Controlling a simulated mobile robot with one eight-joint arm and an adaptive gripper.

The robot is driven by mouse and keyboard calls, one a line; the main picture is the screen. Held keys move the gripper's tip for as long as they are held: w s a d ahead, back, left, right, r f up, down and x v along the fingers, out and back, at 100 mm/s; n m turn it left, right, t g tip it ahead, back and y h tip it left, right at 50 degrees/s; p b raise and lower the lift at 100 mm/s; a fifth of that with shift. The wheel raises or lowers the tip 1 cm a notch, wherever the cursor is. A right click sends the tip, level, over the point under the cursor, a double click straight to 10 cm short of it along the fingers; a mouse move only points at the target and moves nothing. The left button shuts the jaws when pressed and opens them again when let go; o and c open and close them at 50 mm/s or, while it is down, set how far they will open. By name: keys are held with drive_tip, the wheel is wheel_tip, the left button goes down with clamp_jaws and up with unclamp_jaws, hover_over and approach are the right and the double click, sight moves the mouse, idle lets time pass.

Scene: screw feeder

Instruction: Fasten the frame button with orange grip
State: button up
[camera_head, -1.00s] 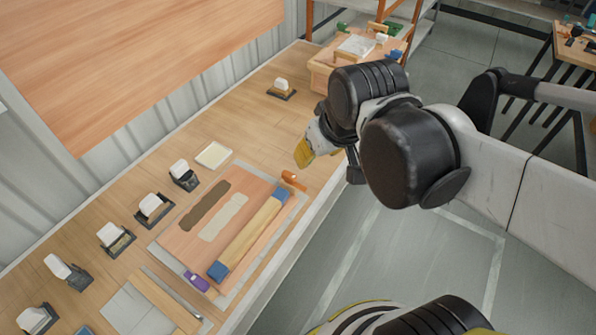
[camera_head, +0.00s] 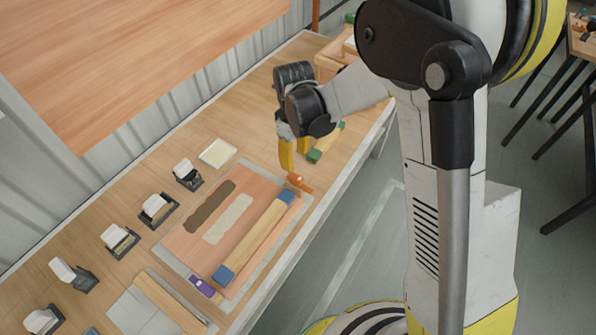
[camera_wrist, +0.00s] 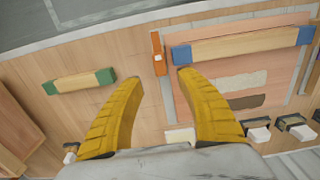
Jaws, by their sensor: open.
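The orange-grip frame button (camera_head: 299,183) sits at the far right corner of the frame board (camera_head: 180,247), beside the blue end of a wooden bar (camera_head: 256,236). In the wrist view the orange button (camera_wrist: 158,55) stands upright with a small white mark, just beyond and between my fingertips. My gripper (camera_head: 293,165) has yellow fingers pointing down above the table near it. The wrist view shows my gripper (camera_wrist: 160,80) spread open with nothing between the fingers. A purple button (camera_head: 205,288) sits at the near corner of the board.
A green-ended wooden bar (camera_head: 325,143) lies on the table beyond the orange button. Several black holders with white blocks, such as this one (camera_head: 187,174), line the back. A pale square tray (camera_head: 216,153) lies behind the board. A wooden box (camera_head: 333,58) stands farther along.

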sight(295, 176)
wheel_tip(295, 176, down, 10)
drive_tip(key=b, duration=0.3)
drive_tip(key=shift+r, duration=0.25)
clamp_jaws()
